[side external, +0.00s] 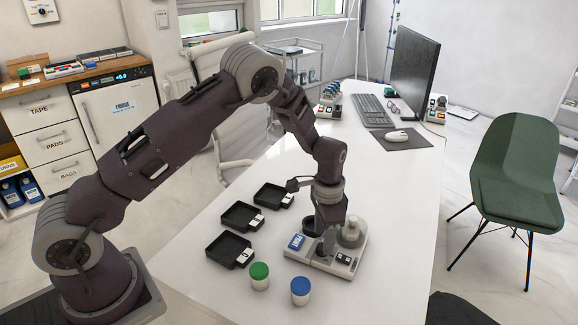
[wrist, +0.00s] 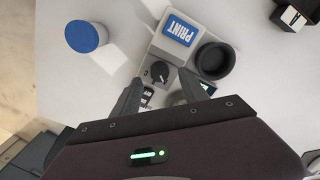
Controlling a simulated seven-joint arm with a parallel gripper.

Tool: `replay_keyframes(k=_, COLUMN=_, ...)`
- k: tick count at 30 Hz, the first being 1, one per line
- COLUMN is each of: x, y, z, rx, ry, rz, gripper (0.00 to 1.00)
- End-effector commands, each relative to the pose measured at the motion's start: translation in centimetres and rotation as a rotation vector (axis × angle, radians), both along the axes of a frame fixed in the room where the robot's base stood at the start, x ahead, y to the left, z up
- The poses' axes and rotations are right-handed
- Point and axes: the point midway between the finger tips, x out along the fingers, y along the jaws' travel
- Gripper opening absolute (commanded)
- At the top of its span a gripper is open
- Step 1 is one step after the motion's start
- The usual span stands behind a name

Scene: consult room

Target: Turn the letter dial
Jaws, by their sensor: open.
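The letter dial (wrist: 159,72) is a small round black knob with a light pointer mark on a grey panel in the wrist view. It belongs to a light grey label device (side external: 296,252) on the white table. My gripper (wrist: 160,92) is open and empty. Its two fingers point at the device, one to each side of the dial's near side, and the dial shows between and just beyond the tips. I cannot tell if they touch it. In the side view my gripper (side external: 328,240) is low over the device and hides the dial.
The device carries a blue PRINT button (wrist: 180,30), a black round cup (wrist: 215,60) and a cream-coloured post (side external: 351,232). A green-lidded jar (side external: 259,271) and a blue-lidded jar (side external: 300,286) stand close by. Black trays (side external: 228,246) lie to the left.

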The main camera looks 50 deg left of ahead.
Motion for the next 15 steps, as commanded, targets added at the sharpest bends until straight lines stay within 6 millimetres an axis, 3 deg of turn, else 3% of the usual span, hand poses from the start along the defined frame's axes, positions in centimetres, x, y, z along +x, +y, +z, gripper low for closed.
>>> replay_keyframes(k=5, x=0.0, y=0.0, z=4.7, rx=-0.001, ry=-0.005, rz=0.005, gripper=0.51)
replay_keyframes(k=15, x=-2.4, y=0.0, z=13.3, rx=-0.044, ry=-0.077, rz=0.100, gripper=0.51)
